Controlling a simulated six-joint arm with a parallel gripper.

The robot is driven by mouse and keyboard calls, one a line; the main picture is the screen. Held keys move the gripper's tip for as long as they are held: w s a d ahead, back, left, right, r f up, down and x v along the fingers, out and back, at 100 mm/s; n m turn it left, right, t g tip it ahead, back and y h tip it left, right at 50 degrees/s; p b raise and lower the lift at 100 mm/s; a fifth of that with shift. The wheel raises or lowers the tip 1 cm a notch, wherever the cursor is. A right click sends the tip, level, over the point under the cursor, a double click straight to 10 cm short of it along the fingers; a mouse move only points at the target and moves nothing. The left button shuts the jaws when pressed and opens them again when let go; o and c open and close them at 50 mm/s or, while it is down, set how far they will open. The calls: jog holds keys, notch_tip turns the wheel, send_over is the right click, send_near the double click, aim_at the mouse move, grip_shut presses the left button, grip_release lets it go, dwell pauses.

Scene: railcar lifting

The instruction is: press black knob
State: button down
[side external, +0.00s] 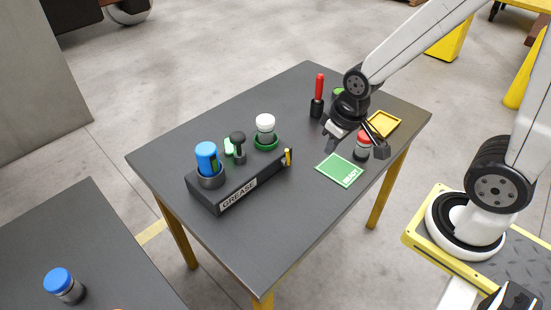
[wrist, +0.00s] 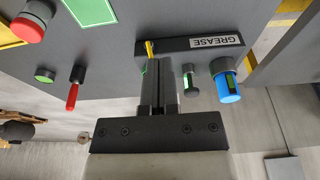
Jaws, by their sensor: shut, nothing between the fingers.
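The black knob (side external: 237,138) stands upright on the dark GREASE block (side external: 216,196), between a blue-capped canister (side external: 206,157) and a white-capped one (side external: 265,124). In the wrist view the black knob (wrist: 189,69) is just right of my gripper (wrist: 159,62), whose two fingers are together and empty. In the side view my gripper (side external: 332,146) is above the table, to the right of the block and apart from the knob. In the wrist view my fingers hide the white-capped canister.
A yellow lever (side external: 288,157) sits at the block's right end. A red-topped part (side external: 363,145), a green READY mat (side external: 340,170), a yellow tray (side external: 384,123) and a red-handled tool (side external: 319,95) are on the right side. The table's front left is clear.

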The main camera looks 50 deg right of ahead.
aim_at(239, 135)
jog(key=w+a+r+g, duration=0.1)
jog(key=w+a+r, duration=0.1)
jog(key=w, duration=0.6)
jog(key=w+a+r, duration=0.2)
jog(key=w+r, duration=0.1)
jog(key=w, duration=0.5)
jog(key=w+a+r+g, duration=0.1)
jog(key=w+r, duration=0.2)
jog(key=w, duration=0.5)
jog(key=shift+w+a+r+g, duration=0.3)
jog(key=shift+w+a, duration=0.1)
jog(key=shift+f, duration=0.15)
notch_tip(239, 135, down, 14)
jog(key=shift+r, duration=0.1)
dwell(0.3)
jog(key=shift+f, duration=1.85)
jog(key=shift+s, duration=0.1)
jog(key=shift+r, duration=0.1)
notch_tip(239, 135, up, 14)
jog(key=shift+r, duration=0.15)
